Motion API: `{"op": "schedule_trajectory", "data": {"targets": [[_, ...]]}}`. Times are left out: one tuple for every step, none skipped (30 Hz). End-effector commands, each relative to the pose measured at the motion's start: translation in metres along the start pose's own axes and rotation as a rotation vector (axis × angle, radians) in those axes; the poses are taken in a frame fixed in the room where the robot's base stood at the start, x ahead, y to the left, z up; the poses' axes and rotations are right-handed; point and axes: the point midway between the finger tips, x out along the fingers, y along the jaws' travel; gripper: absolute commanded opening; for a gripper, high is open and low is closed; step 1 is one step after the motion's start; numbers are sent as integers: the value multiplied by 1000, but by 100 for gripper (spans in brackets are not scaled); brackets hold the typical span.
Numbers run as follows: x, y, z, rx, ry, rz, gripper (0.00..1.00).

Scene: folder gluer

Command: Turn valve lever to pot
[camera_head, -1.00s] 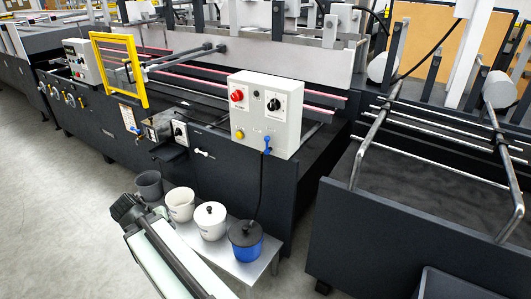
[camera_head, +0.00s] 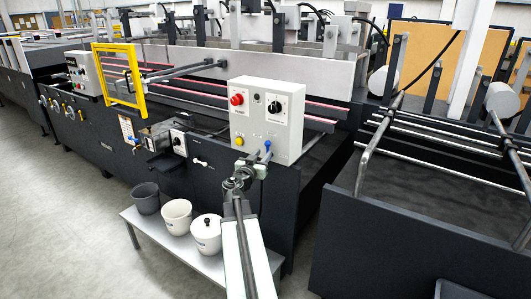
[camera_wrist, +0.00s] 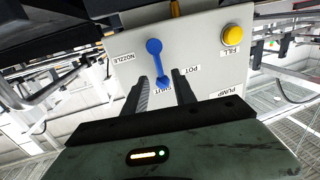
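The white control box (camera_head: 262,110) carries a small blue valve lever (camera_head: 268,146) low on its front. In the wrist view the blue lever (camera_wrist: 155,62) runs from a round end down to a narrower end beside the partly hidden SHUT label. The POT label (camera_wrist: 179,77) is to the right of it and the NOZZLE label (camera_wrist: 127,59) to the left. My gripper (camera_wrist: 164,86) is open, its dark fingers on either side of the lever's lower end. Contact cannot be told. In the head view my gripper (camera_head: 258,160) is right at the lever.
A yellow FILL button (camera_wrist: 235,36) is beside the lever, and the PUMP label (camera_wrist: 222,94) is to the lower right. A red button (camera_head: 236,99) and black dial (camera_head: 274,107) are higher on the box. Several pots stand below on a grey bench (camera_head: 153,230).

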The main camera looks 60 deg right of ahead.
Motion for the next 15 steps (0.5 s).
{"op": "schedule_trajectory", "data": {"targets": [[14,-1,0,0,0,2,32],[20,-1,0,0,0,2,32],[26,-1,0,0,0,1,32],[30,-1,0,0,0,1,32],[33,-1,0,0,0,1,32],[36,-1,0,0,0,1,32],[37,-1,0,0,0,1,32],[37,0,0,0,0,1,32],[37,0,0,0,-1,0,32],[37,0,0,0,-1,0,32],[36,0,0,0,-1,0,32],[36,0,0,0,-1,0,32],[36,0,0,0,-1,0,32],[36,0,0,0,-1,0,27],[36,0,0,0,-1,0,16]]}}
